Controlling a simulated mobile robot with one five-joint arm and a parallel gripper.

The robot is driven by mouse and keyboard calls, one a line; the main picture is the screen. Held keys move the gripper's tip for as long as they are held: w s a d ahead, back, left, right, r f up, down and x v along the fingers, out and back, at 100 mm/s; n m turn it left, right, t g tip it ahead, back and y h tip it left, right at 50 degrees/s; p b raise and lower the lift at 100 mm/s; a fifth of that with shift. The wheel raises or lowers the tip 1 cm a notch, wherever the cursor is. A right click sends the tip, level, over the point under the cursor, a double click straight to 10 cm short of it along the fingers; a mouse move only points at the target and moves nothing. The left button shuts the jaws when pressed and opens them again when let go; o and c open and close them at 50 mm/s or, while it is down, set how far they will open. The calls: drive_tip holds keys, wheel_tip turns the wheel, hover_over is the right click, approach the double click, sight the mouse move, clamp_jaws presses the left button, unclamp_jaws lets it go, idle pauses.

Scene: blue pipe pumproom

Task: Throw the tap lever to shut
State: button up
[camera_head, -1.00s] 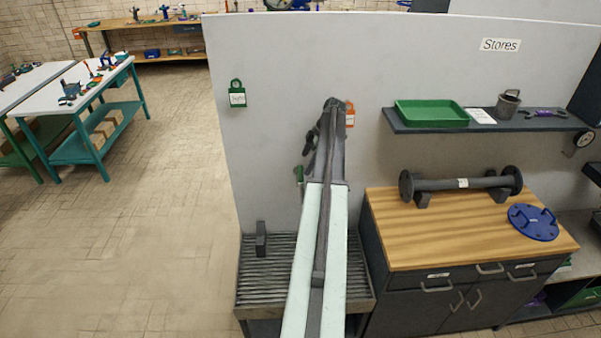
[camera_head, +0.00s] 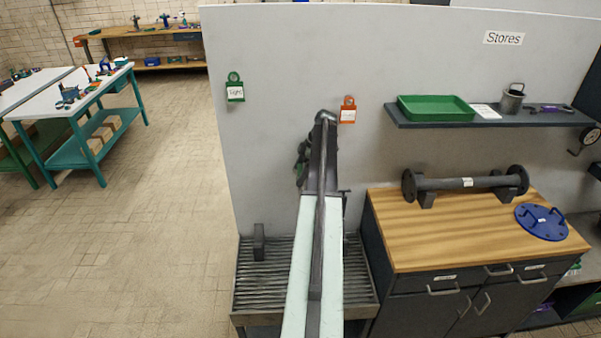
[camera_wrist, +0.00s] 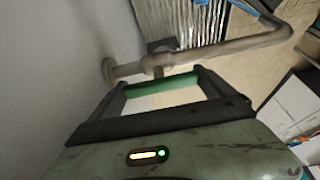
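In the wrist view the tap is a grey pipe (camera_wrist: 225,52) with a round flange on the pale wall. Its bent spout runs to the right over the ribbed grate. A short stem drops from the pipe to a green band, which I take to be the tap lever (camera_wrist: 165,87), with a pale face below it. My gripper (camera_wrist: 160,76) is open, with its two dark fingers apart on either side of the green part. I cannot tell whether either finger touches it. In the head view my arm hides most of the tap.
A ribbed drain grate (camera_head: 264,286) with a dark upright block (camera_head: 259,241) lies below. A wooden-topped cabinet (camera_head: 463,238) holding a flanged pipe (camera_head: 455,184) stands right. Green (camera_head: 235,88) and orange (camera_head: 348,109) tags hang on the wall.

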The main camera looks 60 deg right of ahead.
drive_tip(key=shift+d+r, duration=0.1)
drive_tip(key=shift+c, duration=0.2)
drive_tip(key=shift+m+h, duration=0.3)
drive_tip(key=shift+m, duration=0.2)
drive_tip(key=m+t+h, duration=0.1)
drive_tip(key=m, duration=0.3)
drive_tip(key=shift+a, duration=0.2)
drive_tip(key=m+h, duration=0.1)
drive_tip(key=m, duration=0.2)
drive_tip(key=shift+m+h, duration=0.3)
drive_tip(key=shift+h, duration=0.1)
drive_tip(key=m+h, duration=0.1)
drive_tip(key=m, duration=0.1)
drive_tip(key=m+h, duration=0.1)
drive_tip(key=m, duration=0.2)
drive_tip(key=shift+g, duration=0.4)
drive_tip(key=m+g+h, duration=0.1)
drive_tip(key=m, duration=0.3)
drive_tip(key=shift+m, duration=0.5)
